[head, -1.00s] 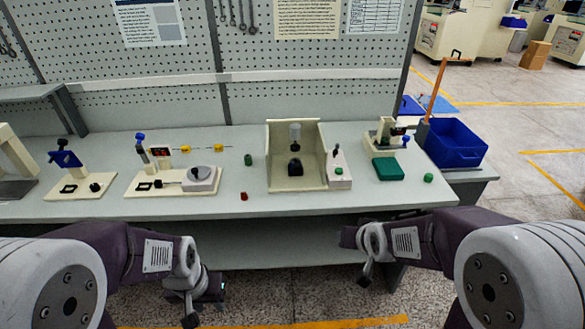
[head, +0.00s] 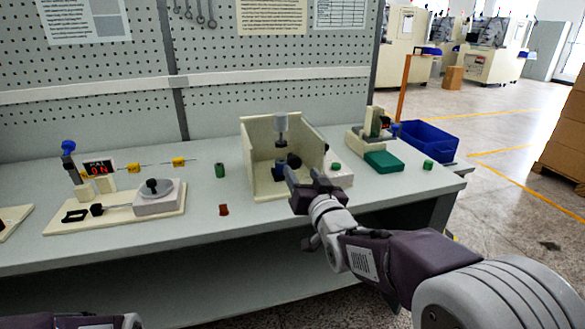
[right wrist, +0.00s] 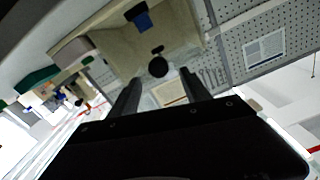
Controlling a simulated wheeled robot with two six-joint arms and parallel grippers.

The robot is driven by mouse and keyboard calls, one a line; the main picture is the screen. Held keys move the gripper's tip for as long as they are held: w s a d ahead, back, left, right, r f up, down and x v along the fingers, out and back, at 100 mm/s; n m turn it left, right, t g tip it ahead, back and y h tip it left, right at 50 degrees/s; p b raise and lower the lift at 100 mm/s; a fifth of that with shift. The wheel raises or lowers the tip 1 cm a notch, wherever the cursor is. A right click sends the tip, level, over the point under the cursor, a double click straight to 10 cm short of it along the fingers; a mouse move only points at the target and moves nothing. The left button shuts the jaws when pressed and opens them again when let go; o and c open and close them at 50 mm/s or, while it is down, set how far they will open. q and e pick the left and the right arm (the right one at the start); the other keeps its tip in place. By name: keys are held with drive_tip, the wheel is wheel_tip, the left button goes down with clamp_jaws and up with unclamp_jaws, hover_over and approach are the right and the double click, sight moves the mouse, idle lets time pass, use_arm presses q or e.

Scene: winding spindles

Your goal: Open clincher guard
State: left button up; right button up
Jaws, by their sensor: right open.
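The clincher appears to be the cream box-like housing (head: 258,150) near the middle of the bench. It has a back wall and side walls, with a grey cylinder (head: 281,124) over dark and blue parts inside. I cannot clearly make out its guard as a separate panel. My right gripper (head: 307,176) is open and empty in front of the housing, overlapping its lower right part. In the right wrist view the housing (right wrist: 185,25) appears upside down, with a dark round knob (right wrist: 158,67) between and beyond the two fingers. My left gripper is out of view.
A switch box (head: 338,173) with a green button stands right of the housing, partly behind my gripper. A green block (head: 384,161) and a blue bin (head: 428,141) are further right. A fixture with a grey disc (head: 158,197) and small loose parts lie left.

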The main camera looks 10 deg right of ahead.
sight(296, 164)
drive_tip(key=w, duration=0.7)
drive_tip(key=shift+w+f, duration=0.1)
drive_tip(key=shift+w, duration=0.2)
clamp_jaws()
idle(0.9)
